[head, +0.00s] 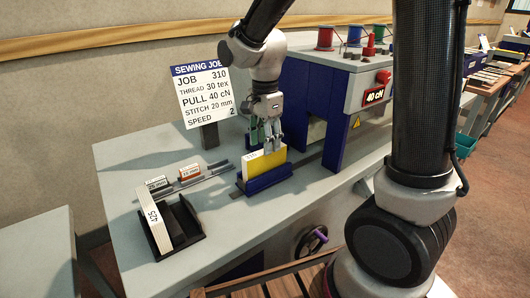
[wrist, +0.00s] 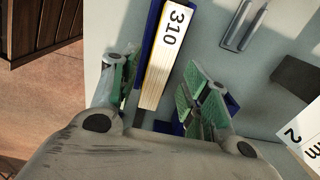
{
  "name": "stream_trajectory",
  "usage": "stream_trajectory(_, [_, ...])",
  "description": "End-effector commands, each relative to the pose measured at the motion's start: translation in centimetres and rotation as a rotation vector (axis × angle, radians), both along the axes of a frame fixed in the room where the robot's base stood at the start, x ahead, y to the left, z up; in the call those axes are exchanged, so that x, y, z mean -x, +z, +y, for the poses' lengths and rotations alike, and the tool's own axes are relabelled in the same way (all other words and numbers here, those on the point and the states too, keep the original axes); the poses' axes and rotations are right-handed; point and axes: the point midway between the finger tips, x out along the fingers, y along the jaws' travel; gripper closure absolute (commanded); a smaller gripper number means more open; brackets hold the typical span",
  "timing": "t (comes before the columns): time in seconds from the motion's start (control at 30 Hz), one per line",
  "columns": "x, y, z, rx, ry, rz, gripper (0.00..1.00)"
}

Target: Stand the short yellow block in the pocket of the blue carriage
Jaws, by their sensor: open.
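The yellow block (head: 264,164) stands upright in the blue carriage (head: 266,181) on the table. Its pale edge, marked 310, faces up in the wrist view (wrist: 164,62). The carriage's blue walls (wrist: 151,22) show beside the block and below its near end. My gripper (head: 266,148) is right over the block in the head view. In the wrist view its green-padded fingers (wrist: 160,92) are spread, one on each side of the block's near end, with gaps visible. The bottom of the block is hidden inside the carriage.
A black tray (head: 188,245) holds a white-edged block (head: 154,221) marked 475. Small white and orange plates (head: 189,172) stand by a grey rail. A job card (head: 203,93) reads JOB 310. The blue sewing machine (head: 308,110) stands close to the right of my gripper.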

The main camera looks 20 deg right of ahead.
Motion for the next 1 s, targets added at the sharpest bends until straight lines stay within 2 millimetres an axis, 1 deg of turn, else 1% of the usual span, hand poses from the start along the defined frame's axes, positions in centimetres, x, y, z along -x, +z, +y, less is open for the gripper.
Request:
stream_trajectory(0.03, [-0.1,1.3,0.0,-0.002,0.000,-0.005,0.54])
stream_trajectory(0.1, [-0.1,2.9,0.0,-0.002,0.000,-0.005,0.54])
stream_trajectory(0.2, [0.0,4.8,0.0,-0.001,0.000,-0.004,0.54])
stream_trajectory(0.3, [0.0,6.2,0.0,-0.001,0.000,-0.002,0.54])
stream_trajectory(0.4, [0.0,7.1,0.0,0.000,0.000,0.000,0.54])
stream_trajectory(0.57, [0.1,7.6,-0.1,-0.001,0.006,-0.002,0.54])
stream_trajectory(0.67, [1.0,8.4,-1.4,-0.008,0.070,-0.025,0.54])
stream_trajectory(0.77, [3.5,10.1,-4.4,-0.014,0.233,-0.080,0.54])
stream_trajectory(0.8, [4.9,10.8,-5.8,-0.010,0.324,-0.109,0.54])
stream_trajectory(0.87, [7.3,11.6,-8.0,0.003,0.472,-0.157,0.54])
stream_trajectory(0.9, [8.9,12.0,-9.3,0.020,0.573,-0.188,0.54])
stream_trajectory(1.0, [12.8,12.3,-11.9,0.078,0.813,-0.253,0.54])
